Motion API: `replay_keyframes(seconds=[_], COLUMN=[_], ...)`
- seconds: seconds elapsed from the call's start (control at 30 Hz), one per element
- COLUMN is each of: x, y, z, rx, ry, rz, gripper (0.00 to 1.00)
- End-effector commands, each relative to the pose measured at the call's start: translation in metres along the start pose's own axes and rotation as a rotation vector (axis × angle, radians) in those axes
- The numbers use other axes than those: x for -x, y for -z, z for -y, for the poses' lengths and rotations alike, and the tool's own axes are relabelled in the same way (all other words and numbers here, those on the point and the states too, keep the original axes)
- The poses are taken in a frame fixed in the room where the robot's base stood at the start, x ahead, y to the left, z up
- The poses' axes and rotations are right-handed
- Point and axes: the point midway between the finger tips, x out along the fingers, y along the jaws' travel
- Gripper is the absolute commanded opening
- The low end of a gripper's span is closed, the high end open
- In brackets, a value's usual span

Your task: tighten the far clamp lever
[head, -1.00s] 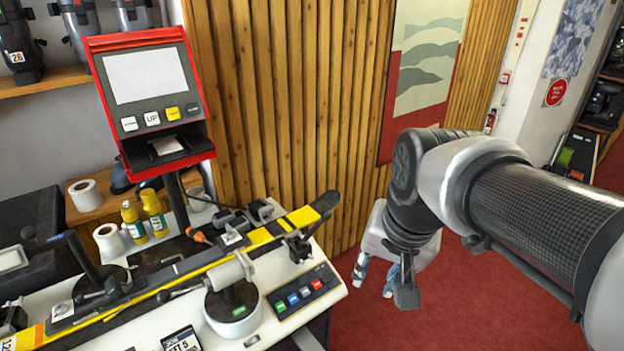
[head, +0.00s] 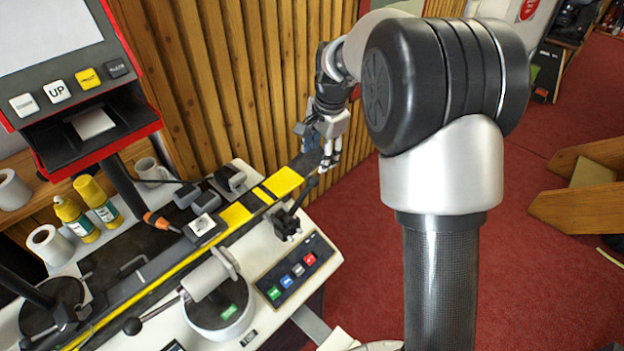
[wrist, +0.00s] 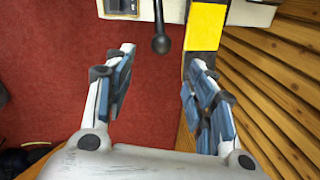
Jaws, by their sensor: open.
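The far clamp (head: 286,222) is a small black block at the bench's far end. Its dark lever (head: 301,197) slants up and right to a round knob. In the wrist view the lever (wrist: 158,18) points toward me, and its black ball knob (wrist: 160,44) lies between the fingertips, apart from them. My gripper (head: 318,150) is above the far tip of the ski. It also shows in the wrist view (wrist: 163,57), open and empty, with the right finger over the ski's dark tip.
A yellow and black ski (head: 236,214) lies along the bench beside the clamp. A button panel (head: 296,270), a white drum (head: 218,306) and yellow bottles (head: 76,219) stand nearby. A slatted wood wall (head: 240,90) is close behind my gripper. Red floor lies right.

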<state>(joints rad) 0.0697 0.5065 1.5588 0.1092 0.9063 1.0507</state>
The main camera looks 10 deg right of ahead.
Motion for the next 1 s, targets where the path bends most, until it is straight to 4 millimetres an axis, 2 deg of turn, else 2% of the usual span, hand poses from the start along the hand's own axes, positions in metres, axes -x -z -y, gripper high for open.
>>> replay_keyframes(seconds=[0.03, 0.1, 0.3, 0.5, 0.7, 1.0], x=[-0.016, -0.032, -0.075, -0.110, -0.127, -0.130], y=[-0.001, -0.001, -0.001, -0.001, -0.001, 0.000], z=[-0.002, -0.001, -0.001, -0.001, 0.000, 0.000], rx=[0.001, 0.001, 0.002, 0.003, 0.003, 0.003], ry=[-0.004, -0.003, -0.003, -0.002, 0.000, 0.000], rz=[0.002, 0.002, 0.001, 0.001, 0.000, 0.000], gripper=[0.51, 0.51, 0.51, 0.51, 0.51, 0.51])
